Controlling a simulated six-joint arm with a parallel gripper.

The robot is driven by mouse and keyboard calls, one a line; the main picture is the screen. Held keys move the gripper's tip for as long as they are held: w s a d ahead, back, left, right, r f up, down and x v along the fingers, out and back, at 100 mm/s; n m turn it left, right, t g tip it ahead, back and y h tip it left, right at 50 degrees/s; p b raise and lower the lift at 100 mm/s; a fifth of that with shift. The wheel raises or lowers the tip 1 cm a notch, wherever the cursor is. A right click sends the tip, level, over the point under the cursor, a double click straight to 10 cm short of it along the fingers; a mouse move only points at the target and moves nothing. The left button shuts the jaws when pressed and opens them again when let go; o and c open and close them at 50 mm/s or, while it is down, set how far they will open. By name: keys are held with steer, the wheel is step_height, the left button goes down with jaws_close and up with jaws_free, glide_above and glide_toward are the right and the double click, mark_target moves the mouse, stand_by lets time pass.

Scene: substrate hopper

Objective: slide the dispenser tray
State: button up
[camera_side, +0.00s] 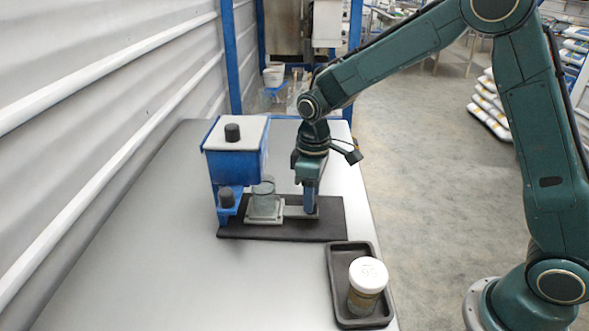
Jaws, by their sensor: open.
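The blue dispenser (234,165) with a white top and black knobs stands on a dark mat (330,228) on the table. A grey sliding tray (265,218) sits at its foot, with a clear cylinder (264,187) standing upright on it. A flat grey part (293,212) reaches from the tray to the right. My gripper (310,208) points down at the right end of that part.
A black tray (339,273) holding a white-lidded jar (367,284) sits near the table's front right edge. A corrugated wall (90,120) runs along the left. The table (140,240) is clear on the left and in front of the mat.

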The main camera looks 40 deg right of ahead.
step_height(320, 180, up, 13)
stand_by(0.5)
steer(key=shift+f, duration=0.15)
steer(key=s+d+f+t+y, duration=0.1)
steer(key=s+d+t+y, duration=0.1)
steer(key=s+d+t, duration=0.1)
steer(key=shift+s+f+t, duration=0.4)
steer(key=shift+s+t, duration=0.1)
steer(key=shift+s, duration=0.5)
steer(key=shift+x, duration=6.9)
steer(key=shift+a, duration=0.2)
